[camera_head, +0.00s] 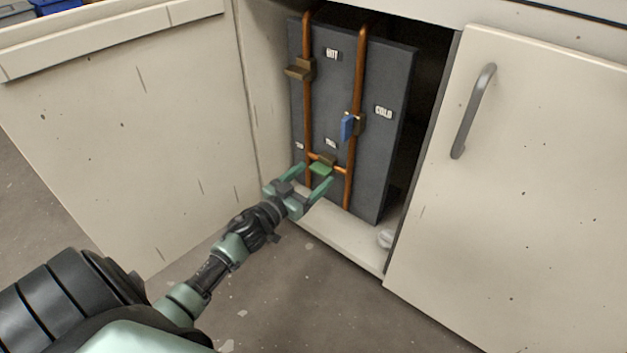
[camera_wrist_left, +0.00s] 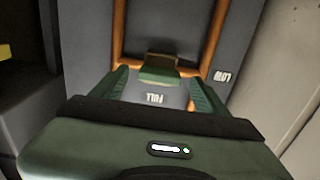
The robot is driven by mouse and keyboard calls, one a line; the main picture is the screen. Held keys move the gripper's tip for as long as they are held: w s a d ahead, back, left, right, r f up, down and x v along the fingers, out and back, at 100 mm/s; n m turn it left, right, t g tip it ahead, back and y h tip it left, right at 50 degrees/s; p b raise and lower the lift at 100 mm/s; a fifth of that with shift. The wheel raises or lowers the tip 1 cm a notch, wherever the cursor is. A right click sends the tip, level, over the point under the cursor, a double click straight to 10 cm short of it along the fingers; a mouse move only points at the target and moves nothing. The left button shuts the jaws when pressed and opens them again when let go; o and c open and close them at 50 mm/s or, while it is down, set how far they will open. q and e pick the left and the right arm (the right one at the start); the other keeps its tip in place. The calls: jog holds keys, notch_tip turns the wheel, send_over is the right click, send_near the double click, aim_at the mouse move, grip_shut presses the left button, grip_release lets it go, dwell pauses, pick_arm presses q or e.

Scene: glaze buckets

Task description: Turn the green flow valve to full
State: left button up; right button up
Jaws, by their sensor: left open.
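The green flow valve (camera_head: 321,167) sits on the short copper cross pipe low on the dark panel inside the open cabinet. My left gripper (camera_head: 308,178) is open just in front of it, its fingers reaching toward the valve. In the left wrist view the green valve handle (camera_wrist_left: 159,69) shows between and just beyond the two open fingers (camera_wrist_left: 160,88). I cannot tell whether either finger touches it. A white label (camera_wrist_left: 155,97) lies beside the handle in that view. My right gripper is not in view.
A brown valve (camera_head: 299,69) is on the left copper pipe and a blue valve handle (camera_head: 347,126) on the right one.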

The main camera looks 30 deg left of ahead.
pick_arm(q)
jog(key=shift+w, duration=0.4)
jog(key=c, duration=1.4)
